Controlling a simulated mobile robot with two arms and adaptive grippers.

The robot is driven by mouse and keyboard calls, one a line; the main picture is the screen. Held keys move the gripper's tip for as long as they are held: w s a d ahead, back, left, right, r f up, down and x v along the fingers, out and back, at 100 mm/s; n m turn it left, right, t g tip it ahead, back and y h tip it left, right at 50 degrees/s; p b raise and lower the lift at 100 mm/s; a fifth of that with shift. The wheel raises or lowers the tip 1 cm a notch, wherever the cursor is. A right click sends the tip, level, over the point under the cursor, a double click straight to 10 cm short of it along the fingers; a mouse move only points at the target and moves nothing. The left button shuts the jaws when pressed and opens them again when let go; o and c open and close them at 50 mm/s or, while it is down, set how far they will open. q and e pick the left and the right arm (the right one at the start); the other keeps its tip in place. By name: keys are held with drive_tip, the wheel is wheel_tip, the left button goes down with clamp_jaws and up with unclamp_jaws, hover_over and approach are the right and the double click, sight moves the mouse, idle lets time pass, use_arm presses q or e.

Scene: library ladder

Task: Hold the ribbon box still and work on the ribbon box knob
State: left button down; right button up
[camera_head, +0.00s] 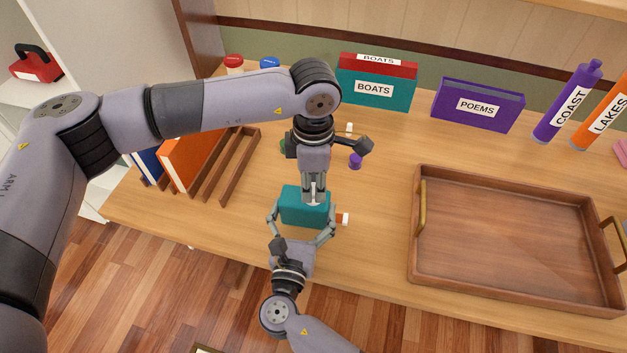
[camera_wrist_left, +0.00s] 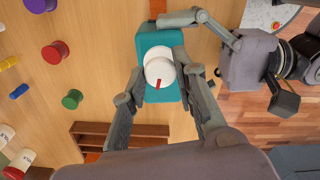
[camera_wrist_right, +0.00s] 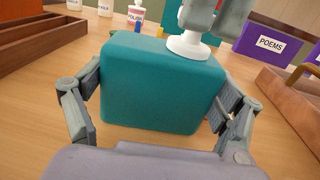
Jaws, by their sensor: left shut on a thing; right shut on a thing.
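The ribbon box (camera_head: 291,207) is a teal block on the wooden table, also in the left wrist view (camera_wrist_left: 158,39) and right wrist view (camera_wrist_right: 160,85). Its knob (camera_wrist_left: 160,72) is round and white with a red mark, on top of the box; it also shows in the right wrist view (camera_wrist_right: 187,46). My left gripper (camera_head: 314,196) comes down from above and is shut on the knob. My right gripper (camera_head: 300,228) is shut on the box from the front, one finger on each side. In the head view the knob is mostly hidden by my left gripper.
A small orange-and-white piece (camera_head: 342,219) sticks out at the box's right. A wooden tray (camera_head: 414,240) with brass handles stands to the right. A slotted rack (camera_head: 232,165) is at left. A purple spool (camera_head: 355,161), BOATS books (camera_head: 373,90) and the POEMS book (camera_head: 478,105) stand behind.

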sight(313, 188)
use_arm(q)
drive_tip(key=m, duration=0.4)
drive_tip(key=shift+m, duration=0.3)
drive_tip(key=m, duration=0.4)
drive_tip(key=shift+m, duration=0.3)
drive_tip(key=m, duration=0.4)
drive_tip(key=shift+a+m, duration=0.1)
drive_tip(key=shift+m, duration=0.2)
drive_tip(key=shift+w+m, duration=0.1)
drive_tip(key=shift+m, duration=1.8)
drive_tip(key=c, duration=1.3)
unclamp_jaws()
wheel_tip(313, 188, up, 12)
